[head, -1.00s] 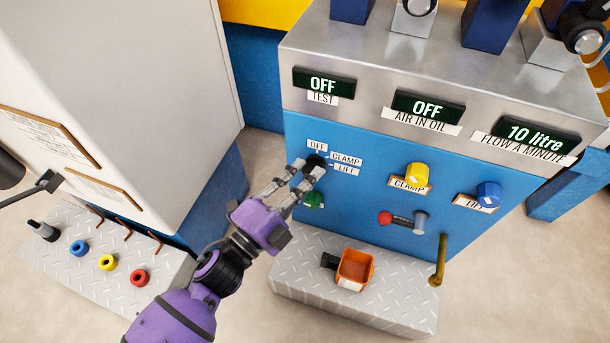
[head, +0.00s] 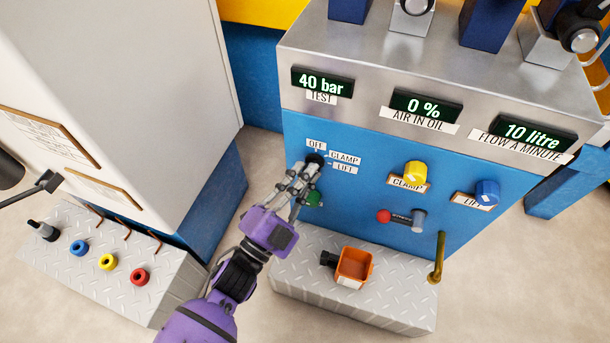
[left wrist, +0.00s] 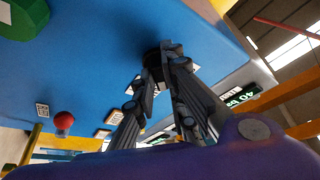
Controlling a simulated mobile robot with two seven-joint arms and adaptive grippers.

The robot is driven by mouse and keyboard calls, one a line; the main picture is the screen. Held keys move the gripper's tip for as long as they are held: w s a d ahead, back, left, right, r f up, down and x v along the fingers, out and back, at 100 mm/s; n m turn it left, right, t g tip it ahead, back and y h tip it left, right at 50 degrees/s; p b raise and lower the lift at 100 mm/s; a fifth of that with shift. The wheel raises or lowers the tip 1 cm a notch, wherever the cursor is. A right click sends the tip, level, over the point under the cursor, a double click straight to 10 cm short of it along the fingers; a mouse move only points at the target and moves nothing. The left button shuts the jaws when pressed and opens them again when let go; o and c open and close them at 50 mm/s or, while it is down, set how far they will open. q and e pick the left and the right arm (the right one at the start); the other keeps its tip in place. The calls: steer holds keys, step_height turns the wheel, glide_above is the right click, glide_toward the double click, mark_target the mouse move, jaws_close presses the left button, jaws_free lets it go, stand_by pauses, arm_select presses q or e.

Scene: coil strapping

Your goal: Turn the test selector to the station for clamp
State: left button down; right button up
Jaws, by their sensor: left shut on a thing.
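The test selector (head: 315,158) is a black knob on the blue front of the bench, with small labels OFF (head: 316,146), CLAMP (head: 345,158) and LIFT (head: 345,169) around it. My left gripper (head: 309,168) is shut on it from below. In the left wrist view the fingers (left wrist: 163,66) close about the black knob (left wrist: 153,57). The fingers hide part of the knob, and I cannot make out its pointer. The test display (head: 323,83) reads 40 bar, and the air in oil display (head: 427,105) reads 0 %. My right gripper is not in view.
A green knob (head: 313,198) sits close below the fingers. Yellow (head: 415,172) and blue (head: 487,192) knobs and a red-ended lever (head: 384,216) are to the right. An orange bin (head: 354,266) stands on the step below. A pale cabinet (head: 150,90) stands left.

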arm_select(q)
steer(key=c, duration=1.8)
jaws_free()
steer(key=shift+s, duration=0.1)
steer(key=v, duration=1.2)
